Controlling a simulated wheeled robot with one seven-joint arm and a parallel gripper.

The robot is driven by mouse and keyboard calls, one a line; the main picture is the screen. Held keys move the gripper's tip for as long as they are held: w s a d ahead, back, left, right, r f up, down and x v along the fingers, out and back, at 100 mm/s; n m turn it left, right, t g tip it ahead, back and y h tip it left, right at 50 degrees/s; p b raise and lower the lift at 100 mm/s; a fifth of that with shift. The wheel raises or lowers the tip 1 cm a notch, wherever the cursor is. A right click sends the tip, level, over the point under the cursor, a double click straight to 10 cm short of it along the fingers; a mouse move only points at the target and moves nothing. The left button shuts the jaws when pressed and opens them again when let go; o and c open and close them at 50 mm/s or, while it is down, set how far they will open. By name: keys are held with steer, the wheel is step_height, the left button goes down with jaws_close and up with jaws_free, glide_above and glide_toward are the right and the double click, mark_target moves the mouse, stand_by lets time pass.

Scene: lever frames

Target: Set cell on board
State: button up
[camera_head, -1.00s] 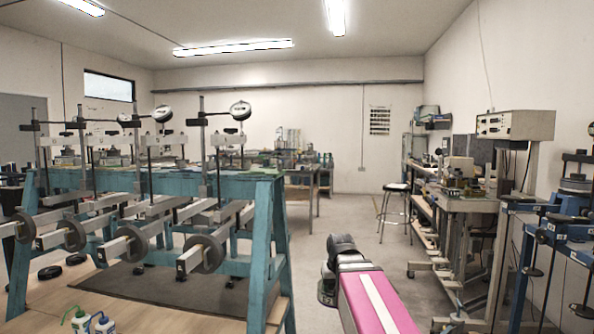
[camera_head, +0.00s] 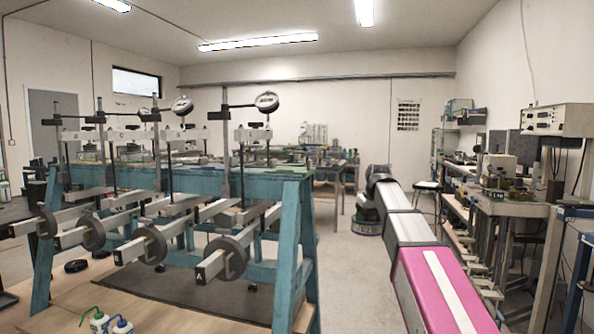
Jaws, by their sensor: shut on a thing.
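My arm reaches out from the bottom right, and my gripper (camera_head: 366,207) is at its far end, pointing down. The fingers are too small and dark to make out. A short, round, grey-green piece with pale marks, apparently the cell (camera_head: 368,228), is held under the gripper, to the right of the teal frame and clear of it. A pale wooden surface (camera_head: 60,318) lies under the lever frames at lower left. I cannot tell whether it is the board. Most of a dark mat (camera_head: 185,292) shows on it.
The teal bench (camera_head: 290,235) carries several lever arms with round weights (camera_head: 226,258) jutting forward. Two small bottles (camera_head: 100,321) stand at the bottom left. A stool (camera_head: 427,187) and cluttered shelves (camera_head: 470,210) are at the right. Open floor (camera_head: 340,270) lies between bench and arm.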

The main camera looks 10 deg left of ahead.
steer(key=w+a+r+n, duration=0.15)
steer(key=a+r, duration=0.25)
steer(key=r, duration=0.4)
steer(key=w+a+r+n+y, duration=0.1)
steer(key=w+a+r, duration=0.2)
steer(key=a+r, duration=0.3)
steer(key=w+a+r+n, duration=0.1)
steer(key=w+a+r, duration=0.2)
steer(key=r, duration=0.6)
steer(key=s+a+r, duration=0.4)
steer(key=a, duration=0.3)
steer(key=s+a+r, duration=0.4)
steer(key=a, duration=0.4)
glide_above(289, 168)
steer(key=s+d, duration=0.1)
steer(key=s, duration=0.1)
steer(key=shift+m, duration=0.35)
steer(key=shift+f, duration=4.3)
steer(key=shift+f, duration=0.15)
steer(key=o, duration=1.5)
steer(key=shift+o, duration=0.2)
